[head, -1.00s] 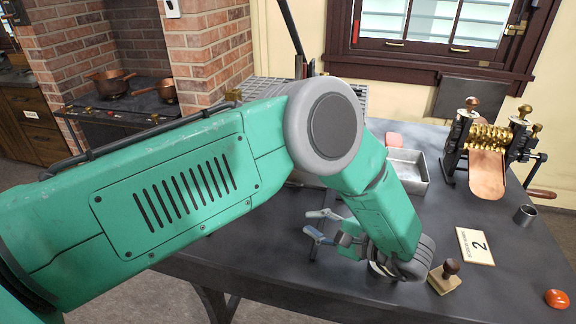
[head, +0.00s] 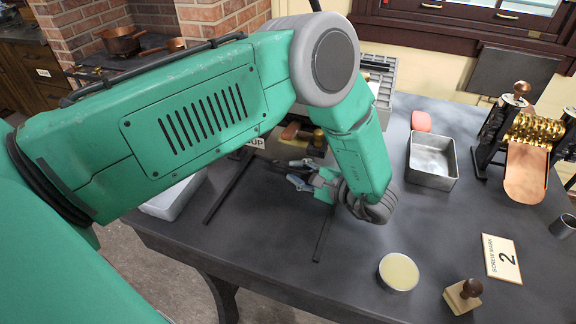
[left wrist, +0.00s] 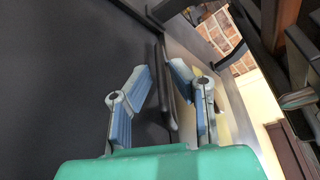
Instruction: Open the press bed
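A grey ribbed block (head: 384,88), perhaps part of the press, stands at the back of the table, mostly hidden behind my left arm. A black lever (head: 315,5) rises behind my arm's elbow. I cannot tell which part is the press bed or whether it is open. My left gripper (head: 288,174) is low over the dark table, fingers apart and empty, pointing left. In the left wrist view its two blue-grey fingers (left wrist: 160,85) are spread. A thin dark bar (left wrist: 168,95) shows between them, apparently beyond the fingertips. My right gripper is out of view.
On the table (head: 270,250) are a metal tray (head: 432,165), a round tin (head: 398,272), a wooden stamp (head: 463,295) and a "2" card (head: 502,258). A brass roller machine (head: 530,135) stands at right. Two thin dark bars lie near my left gripper.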

